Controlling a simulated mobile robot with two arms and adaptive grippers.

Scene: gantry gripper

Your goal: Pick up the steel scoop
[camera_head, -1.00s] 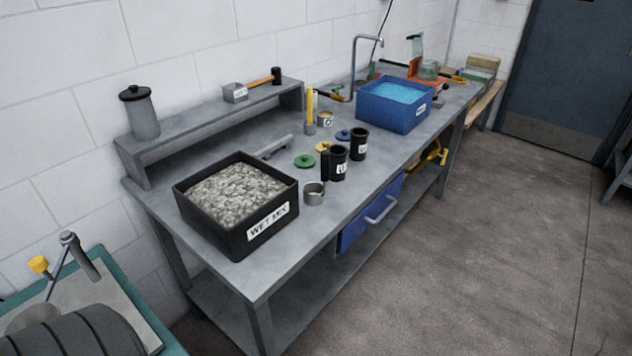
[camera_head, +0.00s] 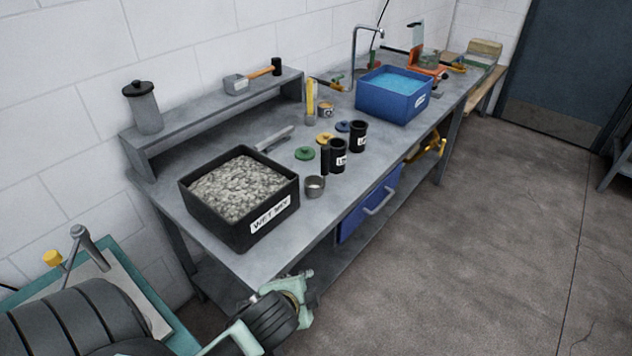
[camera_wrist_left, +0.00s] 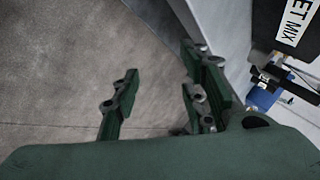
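A small round steel cup (camera_head: 315,186) stands on the bench just right of the black bin; it may be the scoop's bowl. A grey metal bar (camera_head: 273,138) lies behind the bin, and I cannot tell whether it is a scoop handle. My left gripper (camera_head: 306,297) is in front of the bench's near edge, below and apart from the cup. In the left wrist view the left gripper (camera_wrist_left: 160,78) has its green fingers spread, with only floor between them. My right gripper is not in view.
The black bin (camera_head: 262,229) labelled WET MIX holds grey aggregate and also shows in the wrist view (camera_wrist_left: 262,32). Black cups (camera_head: 338,158) and lids (camera_head: 304,153) stand beyond the small cup. A blue tub (camera_head: 388,104) of water stands farther back.

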